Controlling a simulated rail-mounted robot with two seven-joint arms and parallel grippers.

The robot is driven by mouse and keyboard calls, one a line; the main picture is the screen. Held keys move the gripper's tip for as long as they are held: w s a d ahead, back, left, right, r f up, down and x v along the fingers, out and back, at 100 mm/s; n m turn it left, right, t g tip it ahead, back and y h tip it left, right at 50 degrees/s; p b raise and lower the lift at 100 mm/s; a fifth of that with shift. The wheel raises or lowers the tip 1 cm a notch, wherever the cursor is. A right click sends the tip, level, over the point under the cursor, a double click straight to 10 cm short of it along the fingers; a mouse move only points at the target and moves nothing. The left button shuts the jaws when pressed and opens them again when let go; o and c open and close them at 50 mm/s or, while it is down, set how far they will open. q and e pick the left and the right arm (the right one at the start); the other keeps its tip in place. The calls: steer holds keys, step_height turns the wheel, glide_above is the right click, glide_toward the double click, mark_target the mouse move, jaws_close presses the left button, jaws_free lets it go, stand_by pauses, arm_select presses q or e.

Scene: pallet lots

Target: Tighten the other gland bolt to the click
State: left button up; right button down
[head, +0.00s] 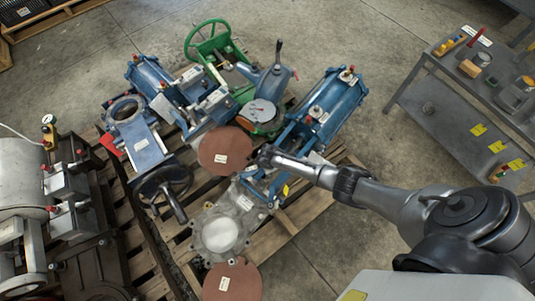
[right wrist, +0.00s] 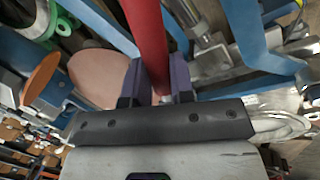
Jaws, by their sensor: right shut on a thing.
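My right gripper (head: 266,156) reaches in from the right in the head view, over the blue valve assembly (head: 335,103) on the pallet. In the right wrist view, my right gripper (right wrist: 158,88) is shut on a red bar-like handle (right wrist: 147,32). The handle runs up out of the top of that view, so its far end is hidden. Blue yoke bars and a bright metal rod (right wrist: 195,22) lie beyond the fingers. I cannot make out the gland bolts or whether a tool sits on one. My left gripper is not in view.
Blue, green and grey valves crowd the wooden pallet (head: 298,218), with brown discs (head: 226,151) among them. A green handwheel (head: 207,40) stands at the back. Grey machinery (head: 25,180) is at the left. A grey cart (head: 455,105) with small items stands at the right. Concrete floor between is clear.

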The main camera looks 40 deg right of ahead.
steer(key=shift+s+a+r, duration=0.1)
steer(key=shift+s+a+m+p, duration=0.2)
steer(key=shift+s+m+p, duration=0.2)
steer(key=shift+p, duration=0.15)
steer(key=shift+s, duration=0.15)
steer(key=shift+s+a+m, duration=0.15)
steer(key=shift+m, duration=0.15)
steer(key=shift+s+a+m+p, duration=0.3)
steer(key=shift+s+p, duration=0.1)
steer(key=shift+p, duration=0.25)
steer(key=shift+s, duration=0.1)
stand_by(0.4)
steer(key=shift+s+a, duration=0.1)
steer(key=shift+s+a+m+p, duration=0.35)
steer(key=shift+m+p, duration=0.1)
steer(key=shift+m, duration=0.15)
